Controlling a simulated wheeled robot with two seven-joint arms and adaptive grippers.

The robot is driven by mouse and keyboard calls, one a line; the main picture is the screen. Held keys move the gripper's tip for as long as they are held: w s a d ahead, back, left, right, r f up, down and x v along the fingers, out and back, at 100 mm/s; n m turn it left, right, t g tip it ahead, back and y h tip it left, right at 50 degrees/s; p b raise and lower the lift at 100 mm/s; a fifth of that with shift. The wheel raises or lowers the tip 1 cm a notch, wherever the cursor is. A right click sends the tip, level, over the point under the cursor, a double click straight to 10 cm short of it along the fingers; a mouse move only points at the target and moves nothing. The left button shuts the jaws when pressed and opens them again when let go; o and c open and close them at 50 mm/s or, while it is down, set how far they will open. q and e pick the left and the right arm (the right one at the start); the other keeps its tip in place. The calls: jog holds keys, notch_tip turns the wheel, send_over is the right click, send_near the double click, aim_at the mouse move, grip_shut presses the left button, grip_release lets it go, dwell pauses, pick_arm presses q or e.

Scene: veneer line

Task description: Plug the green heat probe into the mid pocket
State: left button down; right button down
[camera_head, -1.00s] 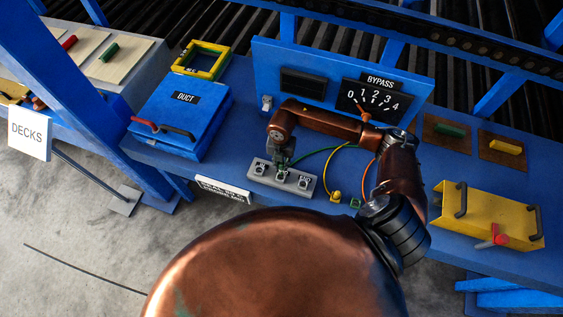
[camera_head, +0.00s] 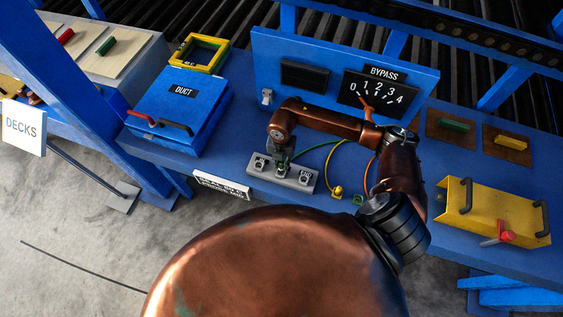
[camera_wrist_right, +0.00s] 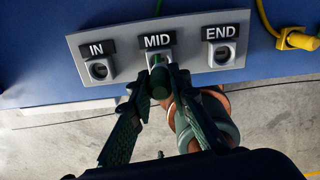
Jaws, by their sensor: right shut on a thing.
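The green heat probe (camera_wrist_right: 159,82) is between the fingertips of my right gripper (camera_wrist_right: 160,88) in the right wrist view, its dark rounded end showing. It lines up with the opening under the MID label (camera_wrist_right: 158,41), where some green shows. I cannot tell how deep it sits. The grey pocket block (camera_wrist_right: 192,30) has IN, MID and END pockets; the IN pocket (camera_wrist_right: 99,70) and END pocket (camera_wrist_right: 222,56) look empty. In the head view, my right gripper (camera_head: 283,157) is shut just over the middle of the block (camera_head: 303,183), largely hiding the probe. My left gripper is out of view.
A yellow plug (camera_head: 337,192) and a small green piece (camera_head: 358,200) lie right of the block. A green cable (camera_head: 315,152) arcs behind it. The blue DUCT box (camera_head: 176,105) stands left, the BYPASS dial (camera_head: 378,98) behind, and a yellow handled cover (camera_head: 490,212) right.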

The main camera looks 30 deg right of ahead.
aim_at(281, 169)
jog(key=shift+f+b, duration=0.55)
jog(key=shift+f, duration=0.45)
dwell(1.0)
jog(key=shift+f+b, duration=1.2)
jog(key=shift+f, duration=0.2)
jog(key=c, duration=1.7)
grip_release()
jog(key=shift+c, duration=0.2)
